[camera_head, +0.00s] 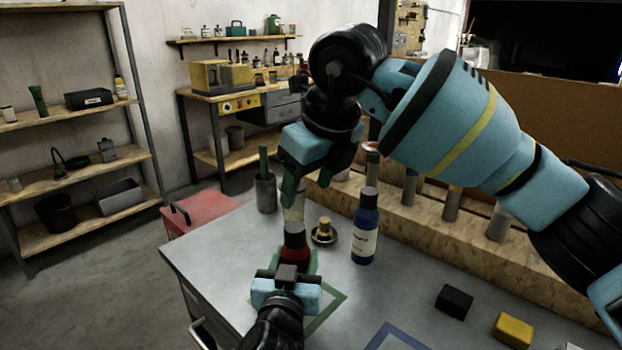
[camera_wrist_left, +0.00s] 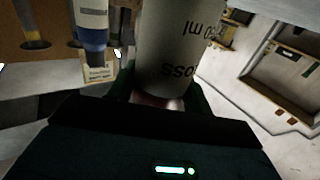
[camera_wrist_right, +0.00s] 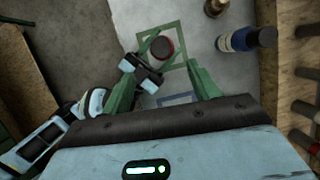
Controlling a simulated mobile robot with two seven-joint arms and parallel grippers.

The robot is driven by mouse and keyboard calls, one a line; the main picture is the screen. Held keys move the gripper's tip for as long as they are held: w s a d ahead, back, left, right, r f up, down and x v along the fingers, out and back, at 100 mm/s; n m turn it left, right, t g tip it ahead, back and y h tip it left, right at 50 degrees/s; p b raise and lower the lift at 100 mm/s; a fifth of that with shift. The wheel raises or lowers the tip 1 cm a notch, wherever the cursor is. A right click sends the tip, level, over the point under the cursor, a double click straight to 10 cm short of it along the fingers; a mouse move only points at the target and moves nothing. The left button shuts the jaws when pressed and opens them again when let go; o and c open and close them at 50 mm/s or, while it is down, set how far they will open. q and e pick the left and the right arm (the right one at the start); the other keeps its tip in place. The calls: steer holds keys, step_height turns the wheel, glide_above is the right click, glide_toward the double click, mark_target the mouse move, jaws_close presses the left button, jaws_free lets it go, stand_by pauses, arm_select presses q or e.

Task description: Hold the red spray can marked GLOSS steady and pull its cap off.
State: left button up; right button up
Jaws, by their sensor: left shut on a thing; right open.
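The red spray can (camera_head: 294,256) stands upright on the metal table. In the left wrist view its pale label (camera_wrist_left: 178,45) shows upside-down letters ending in "oss". My left gripper (camera_head: 288,277) is shut around the can from the near side. My right gripper (camera_head: 293,197) is open and points down above the can. In the right wrist view the can's dark round top with a red side (camera_wrist_right: 162,47) lies beyond and between the two green fingers. I cannot make out the cap's edge.
A blue bottle (camera_head: 365,228) and a brass piece in a small dish (camera_head: 324,232) stand right of the can. A pot (camera_head: 265,191) is behind left. A black block (camera_head: 454,301) and a yellow block (camera_head: 513,331) lie front right. A wooden rack (camera_head: 460,219) lines the back.

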mark_target(294, 225)
steer(key=shift+d+r+m, duration=0.15)
steer(key=shift+r+m, duration=0.1)
steer(key=shift+m, duration=0.35)
steer(key=shift+f, duration=0.1)
steer(key=x, duration=1.2)
steer(key=c, duration=1.2)
steer(key=shift+o, duration=0.2)
steer(key=shift+r, duration=0.45)
steer(key=shift+r, duration=0.8)
steer(key=shift+r, duration=0.1)
